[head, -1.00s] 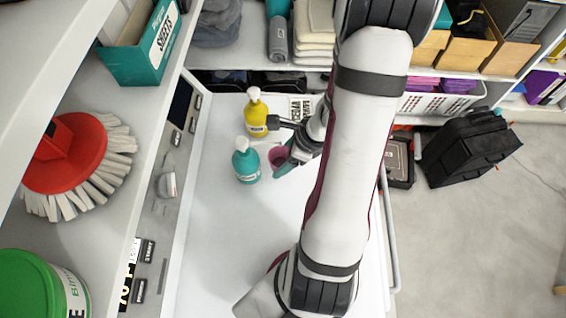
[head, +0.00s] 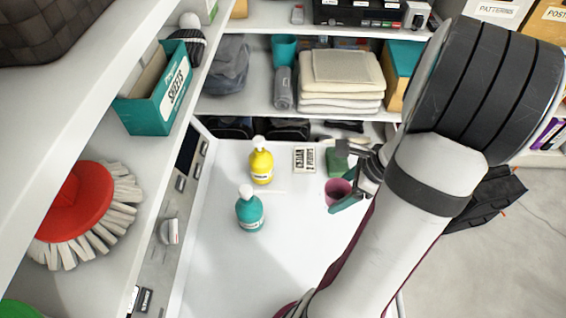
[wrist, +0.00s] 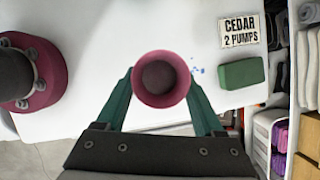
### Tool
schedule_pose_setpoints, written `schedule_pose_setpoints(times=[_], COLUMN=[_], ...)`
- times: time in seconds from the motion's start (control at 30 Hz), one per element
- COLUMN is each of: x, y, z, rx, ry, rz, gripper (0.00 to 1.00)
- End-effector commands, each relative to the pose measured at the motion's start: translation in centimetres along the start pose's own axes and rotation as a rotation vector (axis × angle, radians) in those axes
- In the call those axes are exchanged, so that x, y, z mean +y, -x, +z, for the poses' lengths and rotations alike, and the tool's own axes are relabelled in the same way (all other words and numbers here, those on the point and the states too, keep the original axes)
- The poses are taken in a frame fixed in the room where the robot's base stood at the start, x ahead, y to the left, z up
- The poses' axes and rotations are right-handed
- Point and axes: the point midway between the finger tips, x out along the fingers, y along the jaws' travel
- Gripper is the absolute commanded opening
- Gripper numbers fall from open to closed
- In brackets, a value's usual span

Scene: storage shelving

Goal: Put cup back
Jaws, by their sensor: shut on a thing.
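A pink cup (head: 338,191) is held by my gripper (head: 343,192) over the white tabletop (head: 285,265), right of the pump bottles. In the wrist view the cup (wrist: 162,78) sits between the two teal fingers, its round mouth facing the camera. I cannot tell whether its base touches the table. A yellow pump bottle (head: 261,165) and a teal pump bottle (head: 249,210) stand upright on the table, apart from the cup. A card (head: 304,159) lies beyond; in the wrist view it reads "CEDAR 2 PUMPS".
A green block (head: 337,164) lies beside the card, close to my gripper. Behind the table, a shelf holds a teal cup (head: 285,49), a rolled grey cloth (head: 283,88) and folded towels (head: 341,82). A round brush (head: 82,212) sits on the left shelf. The table's front is clear.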

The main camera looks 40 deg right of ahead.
Motion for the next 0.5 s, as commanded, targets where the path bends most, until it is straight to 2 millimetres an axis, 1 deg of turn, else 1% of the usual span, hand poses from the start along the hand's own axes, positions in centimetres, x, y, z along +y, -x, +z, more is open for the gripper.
schedule_pose_setpoints(times=[0.17, 0.3, 0.4, 0.5], x=[-5.2, -9.9, -12.8, -14.8], y=[-0.8, -1.8, -2.7, -3.4], z=[1.8, 4.4, 6.5, 8.3], rx=[0.012, 0.012, 0.004, -0.005], ry=[-0.066, -0.138, -0.187, -0.225], rz=[-0.031, -0.065, -0.087, -0.104], gripper=[0.07, 0.07, 0.07, 0.07])
